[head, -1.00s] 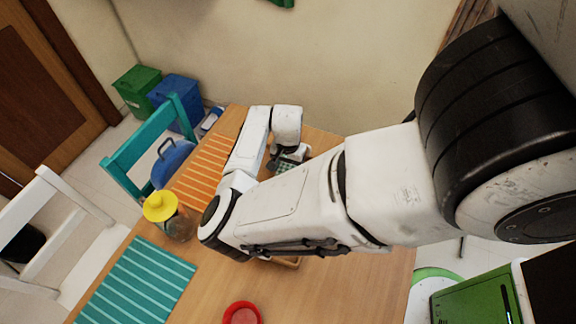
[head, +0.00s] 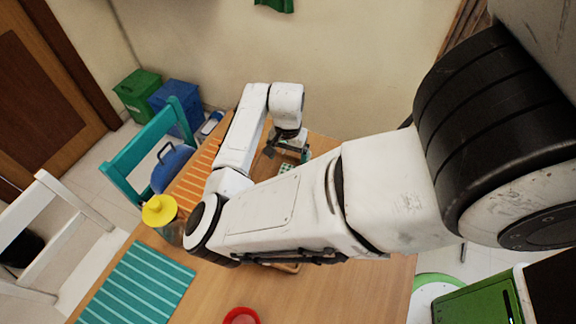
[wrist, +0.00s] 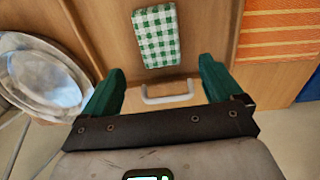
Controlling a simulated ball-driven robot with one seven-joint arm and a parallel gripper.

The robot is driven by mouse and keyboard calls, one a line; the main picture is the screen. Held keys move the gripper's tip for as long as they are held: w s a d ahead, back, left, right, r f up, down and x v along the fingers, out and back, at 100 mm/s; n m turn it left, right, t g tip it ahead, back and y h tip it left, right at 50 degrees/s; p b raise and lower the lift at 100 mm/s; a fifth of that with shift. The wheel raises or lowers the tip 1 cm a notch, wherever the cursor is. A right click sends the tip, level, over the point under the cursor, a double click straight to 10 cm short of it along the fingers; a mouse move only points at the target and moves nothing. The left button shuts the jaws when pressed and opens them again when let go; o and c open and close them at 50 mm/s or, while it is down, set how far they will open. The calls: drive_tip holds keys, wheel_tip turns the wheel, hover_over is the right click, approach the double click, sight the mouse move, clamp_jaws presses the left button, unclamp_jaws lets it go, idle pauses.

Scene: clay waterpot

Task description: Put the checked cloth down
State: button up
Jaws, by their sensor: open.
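The green-and-white checked cloth (wrist: 157,36) lies flat on the wooden table, a folded rectangle ahead of my fingertips in the wrist view. In the head view only a small piece of the cloth (head: 286,168) shows beneath my gripper (head: 291,150). The cloth is clear of both fingers.
An orange striped placemat (wrist: 280,30) lies right of the cloth. A pale handle (wrist: 167,95) shows between the fingers, and a shiny round vessel (wrist: 40,78) at left. A yellow-lidded jar (head: 160,211), teal placemat (head: 137,283) and red ring (head: 241,316) are on the table.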

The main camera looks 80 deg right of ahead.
drive_tip(key=d+r+n+h, duration=0.35)
drive_tip(key=d+r, duration=0.25)
drive_tip(key=r, duration=0.4)
drive_tip(key=w+a+r+n+h, duration=0.1)
drive_tip(key=w+a+n+h, duration=0.15)
drive_tip(key=a+n, duration=0.2)
drive_tip(key=s+a+f+n+y, duration=0.1)
drive_tip(key=a+f+n+y, duration=0.2)
drive_tip(key=a, duration=1.1)
drive_tip(key=s+a+f+n+t+y+b, duration=0.1)
drive_tip(key=s+a+f+n+y, duration=0.1)
drive_tip(key=a+f+n, duration=0.6)
drive_tip(key=shift+a+f+y, duration=0.4)
drive_tip(key=shift+a+f, duration=0.1)
drive_tip(key=shift+a, duration=2.4)
